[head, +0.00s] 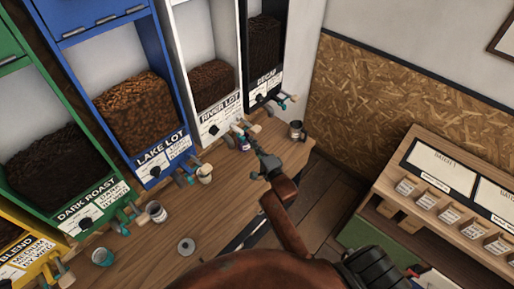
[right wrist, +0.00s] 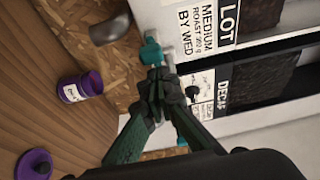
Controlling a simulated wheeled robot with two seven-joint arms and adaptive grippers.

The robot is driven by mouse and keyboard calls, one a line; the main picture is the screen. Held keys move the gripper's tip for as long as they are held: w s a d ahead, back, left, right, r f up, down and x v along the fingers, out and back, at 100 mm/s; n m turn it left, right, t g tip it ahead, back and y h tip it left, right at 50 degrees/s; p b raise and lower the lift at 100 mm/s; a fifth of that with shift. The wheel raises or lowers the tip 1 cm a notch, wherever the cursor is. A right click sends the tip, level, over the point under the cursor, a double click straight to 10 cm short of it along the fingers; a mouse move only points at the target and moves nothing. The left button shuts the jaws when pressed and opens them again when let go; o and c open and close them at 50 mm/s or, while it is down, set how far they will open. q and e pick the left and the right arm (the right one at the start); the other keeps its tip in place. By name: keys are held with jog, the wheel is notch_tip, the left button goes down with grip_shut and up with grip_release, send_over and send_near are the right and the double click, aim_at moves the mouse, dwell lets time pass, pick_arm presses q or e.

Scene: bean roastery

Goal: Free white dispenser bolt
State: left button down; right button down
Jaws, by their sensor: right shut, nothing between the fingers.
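The white dispenser (head: 222,120), labelled RIVER LOT, stands in the row along the wall, with dark beans behind its window. My left gripper is not in view.
The black DECAF dispenser (head: 264,80) and blue LAKE LOT dispenser (head: 158,170) flank the white one.

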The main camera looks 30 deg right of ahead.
aim_at(243, 141)
jog(key=shift+w, duration=0.45)
jog(key=a, duration=0.1)
jog(key=s+a+p, duration=0.1)
jog(key=a, duration=0.1)
jog(key=shift+s+a, duration=0.1)
jog(key=shift+a, duration=0.25)
jog(key=shift+s, duration=0.1)
jog(key=shift+p, duration=0.3)
